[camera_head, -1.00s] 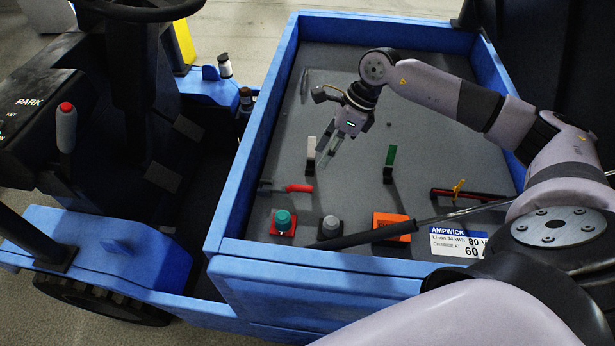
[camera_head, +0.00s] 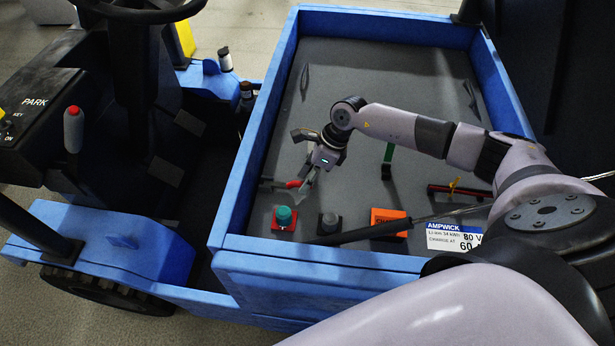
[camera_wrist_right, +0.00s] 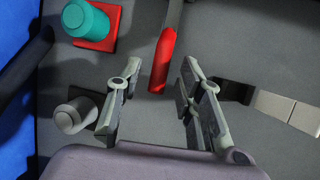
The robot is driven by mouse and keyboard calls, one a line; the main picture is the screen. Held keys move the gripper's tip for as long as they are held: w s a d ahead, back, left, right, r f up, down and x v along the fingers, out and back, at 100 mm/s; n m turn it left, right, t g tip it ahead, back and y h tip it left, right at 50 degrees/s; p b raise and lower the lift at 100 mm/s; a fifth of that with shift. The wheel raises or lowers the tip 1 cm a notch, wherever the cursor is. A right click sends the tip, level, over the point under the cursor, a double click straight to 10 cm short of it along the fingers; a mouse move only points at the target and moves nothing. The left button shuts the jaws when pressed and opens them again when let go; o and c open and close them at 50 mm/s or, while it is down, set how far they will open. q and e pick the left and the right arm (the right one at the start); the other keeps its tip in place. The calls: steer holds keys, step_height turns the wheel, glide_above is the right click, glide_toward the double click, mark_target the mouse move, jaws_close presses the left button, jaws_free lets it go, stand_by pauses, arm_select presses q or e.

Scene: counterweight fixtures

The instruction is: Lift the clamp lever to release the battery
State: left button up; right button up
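A lever with a red handle (camera_head: 294,184) lies low on the grey deck (camera_head: 425,95) of the blue bed. The red handle also shows in the right wrist view (camera_wrist_right: 162,62), ahead of the fingers and lined up with the gap between them. My right gripper (camera_head: 307,183) is open and empty, close to the handle's right end. In the wrist view the fingers (camera_wrist_right: 150,105) stand apart on either side of that gap; contact is not visible. The battery's own outline is not clear. My left gripper is not in view.
A teal knob on a red base (camera_head: 284,216), a grey knob (camera_head: 329,222) and an orange block (camera_head: 389,221) line the near side. A green upright lever (camera_head: 388,156) stands to the right. A black bar (camera_head: 360,233) crosses near the front. The blue wall (camera_head: 240,165) borders the left.

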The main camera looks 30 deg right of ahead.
jaws_close()
stand_by(0.7)
